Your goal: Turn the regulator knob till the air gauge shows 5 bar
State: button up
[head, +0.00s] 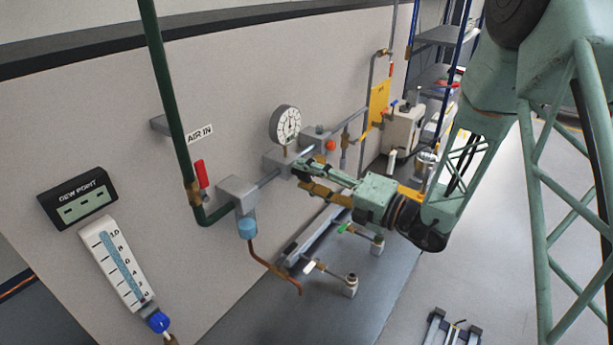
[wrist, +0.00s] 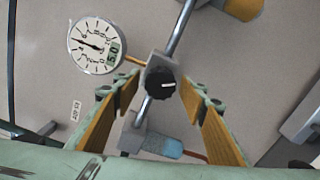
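The air gauge (head: 285,124) is a round white dial with a grey rim on the wall. It also shows in the wrist view (wrist: 95,45), tilted, with a dark needle pointing left and a small green patch that seems to read 5.0. The scale figures are too small to read surely. The regulator knob (wrist: 160,83) is black with a white mark, on a grey block below the gauge. My gripper (wrist: 159,82) is open, one orange-padded finger on each side of the knob, with gaps visible.
A pipe (wrist: 180,30) runs through the regulator block. A grey filter block (head: 237,192) with a blue bowl and a red-handled valve (head: 201,174) stand left. A yellow plate (head: 379,102) and white box (head: 402,127) are to the right. Small valves (head: 350,286) stand below.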

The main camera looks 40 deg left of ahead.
jog(key=d, duration=1.2)
jog(key=shift+w, duration=0.2)
jog(key=shift+r, duration=0.1)
dwell(0.7)
jog(key=s+d+r+n+g+h+b, duration=0.2)
jog(key=s+d+r+n+h+b, duration=0.15)
jog(key=s+d+n, duration=0.6)
jog(key=s+d+r+n+g+h+b, duration=0.2)
jog(key=s+d+n+h+b, duration=0.2)
jog(key=s+d+n, duration=0.55)
jog(key=s+d+f+n+t+h+b, duration=0.2)
jog(key=s+d+n+t+h+b, duration=0.1)
jog(key=d, duration=0.8)
jog(key=s+d+f+n+t+h+b, duration=0.1)
jog(key=s+d+n+t+h+b, duration=0.1)
jog(key=d+n, duration=0.4)
jog(key=s+d+f+n+t+h+b, duration=0.2)
jog(key=s+d+n+t+h+b, duration=0.1)
jog(key=d, duration=1.3)
jog(key=shift+s+f+n+t+h+b, duration=0.3)
jog(key=shift+s+n+h+b, duration=0.45)
jog(key=shift+s+h, duration=0.45)
jog(key=shift+w, duration=0.1)
